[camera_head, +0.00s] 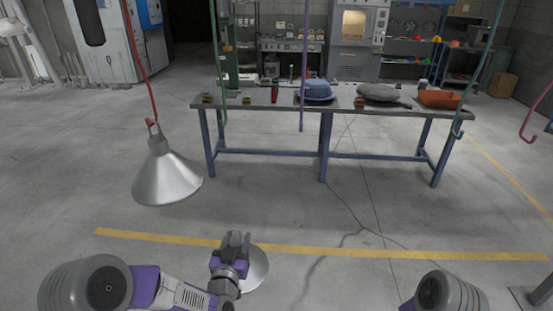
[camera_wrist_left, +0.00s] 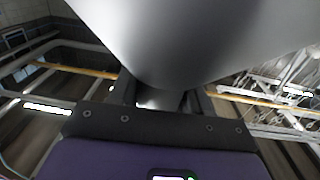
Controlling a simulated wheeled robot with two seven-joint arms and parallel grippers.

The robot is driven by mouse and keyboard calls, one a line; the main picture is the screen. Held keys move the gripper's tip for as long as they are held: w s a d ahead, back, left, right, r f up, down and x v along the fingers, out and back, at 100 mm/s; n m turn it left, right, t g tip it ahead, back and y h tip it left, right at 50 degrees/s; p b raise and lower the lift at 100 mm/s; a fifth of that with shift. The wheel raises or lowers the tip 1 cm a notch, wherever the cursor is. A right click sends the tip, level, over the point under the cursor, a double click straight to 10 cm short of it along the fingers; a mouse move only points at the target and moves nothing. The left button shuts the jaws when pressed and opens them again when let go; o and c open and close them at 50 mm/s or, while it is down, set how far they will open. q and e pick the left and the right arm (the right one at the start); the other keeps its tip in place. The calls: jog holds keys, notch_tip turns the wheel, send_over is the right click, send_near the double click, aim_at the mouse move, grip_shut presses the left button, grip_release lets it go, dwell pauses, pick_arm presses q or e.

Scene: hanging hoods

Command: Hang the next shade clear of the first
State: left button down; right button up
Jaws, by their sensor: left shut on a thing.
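A grey metal cone shade (camera_head: 165,180) hangs from the red hook (camera_head: 151,124) on a red cord at the left of the head view. My left gripper (camera_head: 236,240) is at the bottom centre, to the right of and nearer than that hanging shade. It is shut on a second grey shade (camera_head: 257,268), partly hidden behind it. In the left wrist view this held shade (camera_wrist_left: 190,40) fills the upper middle, its narrow part between the fingers. Empty hooks hang to the right: a green one (camera_head: 223,110), a purple one (camera_head: 302,110), a teal one (camera_head: 458,128) and a pink one (camera_head: 527,132). My right gripper is out of view.
A workbench (camera_head: 240,103) stands beyond the hooks, with a blue hat-like object (camera_head: 316,90), a grey sack-like object (camera_head: 378,92) and an orange-red tray (camera_head: 438,99) on it. The floor before it is clear, crossed by a yellow line (camera_head: 320,252).

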pick_arm(q)
jog(key=s+d+r+m+g+h+p, duration=0.15)
jog(key=s+d+r+h+p, duration=0.4)
jog(key=r, duration=0.55)
jog(key=s+d+r+m+g+h+p, duration=0.1)
jog(key=s+d+r+m+h+p, duration=0.15)
jog(key=d+r+p, duration=0.65)
jog(key=s+d+r+m+g+h+p, duration=0.2)
jog(key=s+r+m+h+p, duration=0.3)
jog(key=r, duration=0.8)
jog(key=w+n+y+p, duration=0.1)
jog(key=w+y+p, duration=0.1)
jog(key=w, duration=0.6)
jog(key=shift+w+d+n+p, duration=0.15)
jog(key=shift+w+n+p, duration=0.2)
jog(key=shift+p, duration=0.25)
jog(key=shift+t, duration=0.25)
jog(key=shift+w+f+b, duration=0.1)
jog(key=shift+w+b, duration=0.3)
jog(key=shift+w, duration=0.15)
jog(key=shift+w, duration=1.05)
